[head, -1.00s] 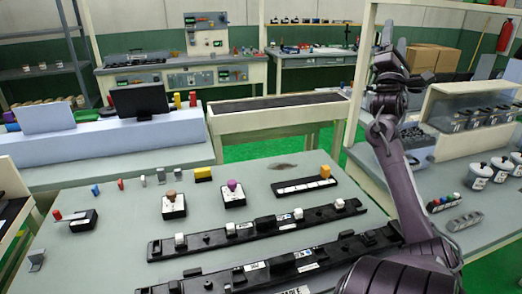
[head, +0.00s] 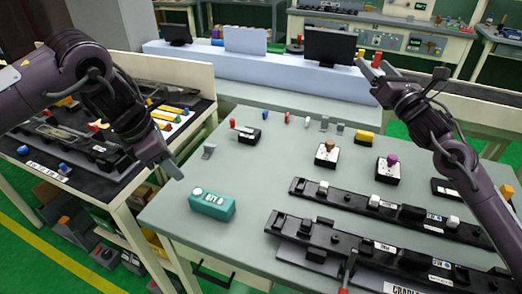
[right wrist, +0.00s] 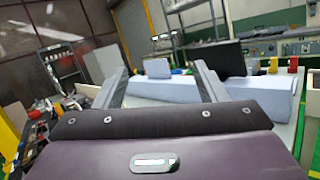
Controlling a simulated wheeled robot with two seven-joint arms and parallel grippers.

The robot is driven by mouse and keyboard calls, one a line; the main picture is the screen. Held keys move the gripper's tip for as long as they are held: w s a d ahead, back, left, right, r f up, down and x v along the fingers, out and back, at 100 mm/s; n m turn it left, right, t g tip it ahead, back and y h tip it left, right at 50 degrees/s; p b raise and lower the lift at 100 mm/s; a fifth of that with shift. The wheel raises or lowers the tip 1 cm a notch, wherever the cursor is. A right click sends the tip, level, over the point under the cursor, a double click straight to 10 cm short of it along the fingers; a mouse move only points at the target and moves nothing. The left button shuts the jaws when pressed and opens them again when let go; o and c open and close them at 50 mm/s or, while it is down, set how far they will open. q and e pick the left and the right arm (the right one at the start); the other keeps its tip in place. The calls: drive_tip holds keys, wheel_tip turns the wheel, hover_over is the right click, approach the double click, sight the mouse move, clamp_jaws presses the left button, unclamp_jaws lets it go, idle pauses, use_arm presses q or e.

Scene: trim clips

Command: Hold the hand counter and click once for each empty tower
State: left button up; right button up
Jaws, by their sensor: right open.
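The hand counter is a teal box (head: 212,206) with a white button on its left and a small display. It sits at the grey table's left front. My left gripper (head: 172,168) hangs above and to the left of it in the head view, apart from it. Its fingers are seen edge-on, so their opening is unclear. My right gripper (head: 402,72) is raised over the table's far right side, open and empty; its spread fingers also show in the right wrist view (right wrist: 160,82). I cannot tell which things are the towers.
Black rails (head: 348,200) with white blocks lie across the front right. Two small stands with a brown knob (head: 327,152) and a purple knob (head: 388,170) are behind them. A left side table (head: 100,190) holds trays. Bare tabletop surrounds the counter.

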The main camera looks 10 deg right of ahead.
drive_tip(key=a+f+n+g+y, duration=0.25)
drive_tip(key=a+f, duration=0.25)
drive_tip(key=a, duration=0.5)
drive_tip(key=n+g+y, duration=0.6)
drive_tip(key=n+g, duration=0.4)
drive_tip(key=g, duration=0.1)
approach(215, 200)
drive_tip(key=shift+w+a+f+m+t, duration=0.15)
drive_tip(key=shift+w+m+t, duration=0.1)
drive_tip(key=shift+w, duration=0.05)
drive_tip(key=shift+a+f, duration=0.2)
drive_tip(key=shift+a, duration=0.1)
drive_tip(key=x, duration=0.7)
drive_tip(key=shift+w+a, duration=0.1)
drive_tip(key=shift+a, duration=0.05)
drive_tip(key=shift+c, duration=0.3)
drive_tip(key=c, duration=1)
use_arm(q)
clamp_jaws()
use_arm(e)
drive_tip(key=shift+c, duration=0.4)
